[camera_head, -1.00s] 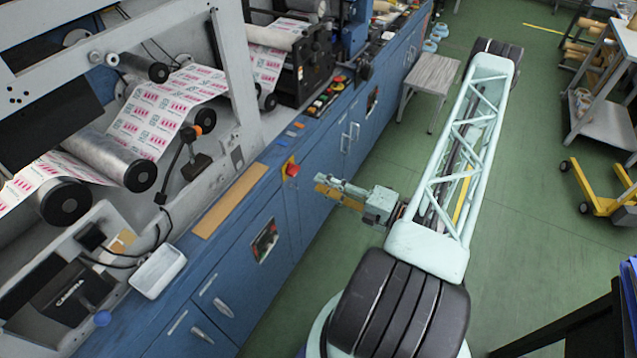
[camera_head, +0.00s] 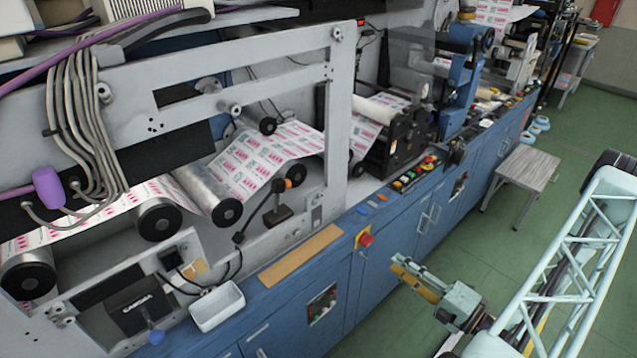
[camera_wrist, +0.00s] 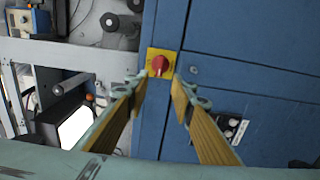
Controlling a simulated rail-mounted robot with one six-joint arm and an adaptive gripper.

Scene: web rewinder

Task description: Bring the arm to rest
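My gripper (camera_head: 398,266) has pale green fingers with orange-brown pads. In the head view it sticks out from my arm toward the blue cabinet front. In the wrist view my gripper (camera_wrist: 161,92) is open, with a clear gap between its fingers and nothing held. A red rotary switch on a yellow plate (camera_wrist: 160,64) shows just beyond the fingertips. The same red switch (camera_head: 366,239) is on the cabinet edge in the head view, a little up and left of the fingertips. I cannot tell the exact distance between them.
The web rewinder (camera_head: 225,205) with printed web and rollers stands along the blue cabinets (camera_head: 400,240). A white tray (camera_head: 217,307) sits on the ledge. A grey stool (camera_head: 527,166) stands beyond my arm. Green floor (camera_head: 480,235) lies open between cabinets and arm.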

